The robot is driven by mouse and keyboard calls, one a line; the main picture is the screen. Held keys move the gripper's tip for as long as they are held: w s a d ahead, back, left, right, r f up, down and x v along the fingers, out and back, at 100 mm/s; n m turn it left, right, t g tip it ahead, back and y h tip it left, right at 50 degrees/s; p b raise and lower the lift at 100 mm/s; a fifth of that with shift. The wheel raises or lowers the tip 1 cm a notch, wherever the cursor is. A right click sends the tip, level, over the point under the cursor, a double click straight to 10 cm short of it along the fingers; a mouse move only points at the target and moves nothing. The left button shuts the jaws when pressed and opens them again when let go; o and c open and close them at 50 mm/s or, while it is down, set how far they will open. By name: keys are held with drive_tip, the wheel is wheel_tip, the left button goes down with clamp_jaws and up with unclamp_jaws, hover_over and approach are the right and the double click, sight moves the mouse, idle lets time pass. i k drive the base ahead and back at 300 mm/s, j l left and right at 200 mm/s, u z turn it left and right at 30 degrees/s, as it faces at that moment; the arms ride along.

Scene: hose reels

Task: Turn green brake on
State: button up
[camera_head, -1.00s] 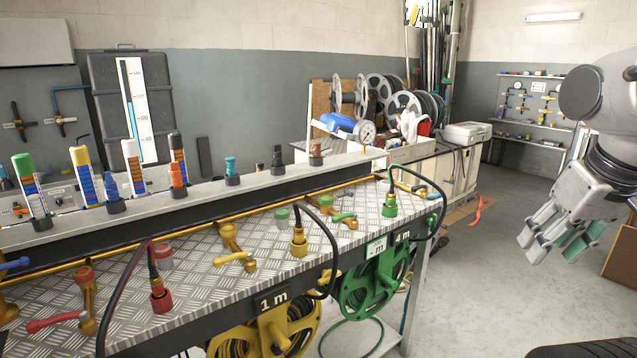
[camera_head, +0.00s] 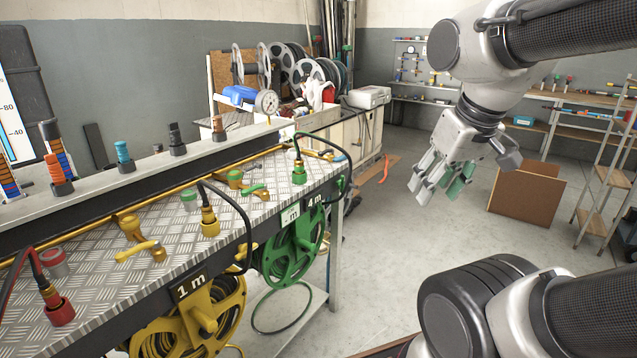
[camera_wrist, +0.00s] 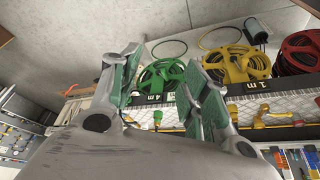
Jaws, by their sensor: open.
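The green hose reel (camera_head: 292,250) hangs under the front edge of the bench, beside the label "4 m". It also shows between and beyond my fingers in the wrist view (camera_wrist: 163,82). I cannot clearly pick out its brake. My gripper (camera_head: 433,192) hangs in free air to the right of the bench, well apart from the reel. Its fingers, with green pads, are open and empty; they also show in the wrist view (camera_wrist: 162,62).
The yellow reel (camera_head: 200,320) hangs to the left of the green one. A black hose arches over the bench edge near the yellow fitting (camera_head: 209,222). The bench leg (camera_head: 335,255) stands right of the green reel. Open floor lies right of the bench.

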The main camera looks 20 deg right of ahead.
sight(340, 183)
drive_tip(key=i+j+z, duration=0.15)
drive_tip(key=i, duration=0.35)
drive_tip(key=i+j+z, duration=0.15)
drive_tip(key=i, duration=0.3)
